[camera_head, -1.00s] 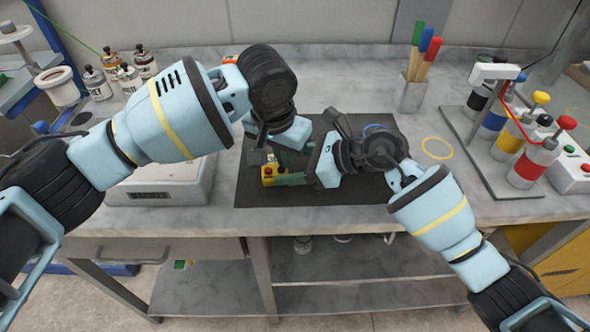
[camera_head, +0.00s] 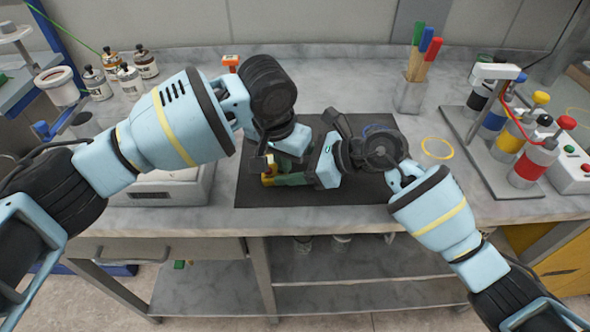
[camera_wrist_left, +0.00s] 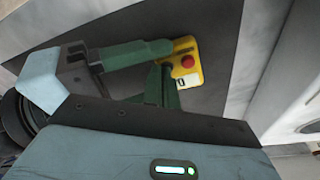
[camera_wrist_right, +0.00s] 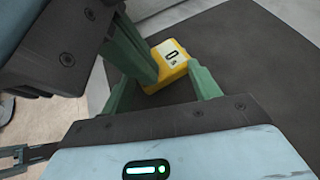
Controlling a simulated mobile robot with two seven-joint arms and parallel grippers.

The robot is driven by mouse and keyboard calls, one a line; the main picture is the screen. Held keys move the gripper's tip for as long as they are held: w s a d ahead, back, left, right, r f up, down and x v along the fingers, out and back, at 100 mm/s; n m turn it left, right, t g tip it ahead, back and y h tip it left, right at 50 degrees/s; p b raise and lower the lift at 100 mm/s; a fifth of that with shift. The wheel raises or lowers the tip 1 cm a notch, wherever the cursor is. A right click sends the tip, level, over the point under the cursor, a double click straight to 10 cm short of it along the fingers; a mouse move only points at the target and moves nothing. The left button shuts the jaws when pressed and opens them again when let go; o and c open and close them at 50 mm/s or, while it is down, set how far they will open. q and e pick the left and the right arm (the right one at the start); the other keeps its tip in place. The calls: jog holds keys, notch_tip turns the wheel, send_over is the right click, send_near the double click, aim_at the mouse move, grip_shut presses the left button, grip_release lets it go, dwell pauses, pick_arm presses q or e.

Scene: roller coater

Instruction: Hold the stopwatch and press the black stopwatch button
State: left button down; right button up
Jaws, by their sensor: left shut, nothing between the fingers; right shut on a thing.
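The yellow stopwatch (camera_head: 267,182) is above the dark mat at the tips of my right gripper (camera_head: 283,180). In the right wrist view, the stopwatch (camera_wrist_right: 176,66) lies between the green fingers of my right gripper (camera_wrist_right: 165,88), with a white display showing a 0. My left gripper (camera_wrist_left: 167,82) is shut and empty, its green fingertips over the stopwatch. In the left wrist view, the stopwatch (camera_wrist_left: 190,72) shows a red button (camera_wrist_left: 187,61) beside those fingertips. The black button is not visible; the left fingers cover part of the face. Whether they touch it I cannot tell.
The dark mat (camera_head: 350,190) lies under both grippers. A grey scale (camera_head: 150,193) stands left, bottles (camera_head: 130,82) behind it. A yellow ring (camera_head: 437,148) lies between.

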pick_arm(q)
jog(key=shift+f, duration=0.1)
pick_arm(e)
jog(key=shift+s+f, duration=0.2)
jog(key=shift+f, duration=0.5)
pick_arm(q)
jog(key=shift+w+d+v, duration=0.1)
jog(key=shift+w+v, duration=0.05)
jog(key=shift+v, duration=0.85)
jog(key=shift+w+d+v, duration=0.1)
jog(key=shift+w+v, duration=0.1)
jog(key=shift+v, duration=0.75)
jog(key=shift+w+d+v, duration=0.1)
jog(key=shift+w+v, duration=0.05)
jog(key=shift+v, duration=0.85)
pick_arm(e)
jog(key=o, duration=0.8)
pick_arm(q)
jog(key=shift+w+a, duration=0.1)
jog(key=shift+w, duration=0.05)
pick_arm(e)
jog(key=shift+o, duration=0.8)
jog(key=shift+w+a, duration=0.1)
jog(key=shift+w, duration=0.05)
jog(key=shift+w+r, duration=0.1)
jog(key=shift+r, duration=0.1)
jog(key=shift+d+r, duration=0.2)
jog(key=shift+r, duration=0.05)
jog(key=v, duration=1.1)
jog(key=shift+d, duration=0.2)
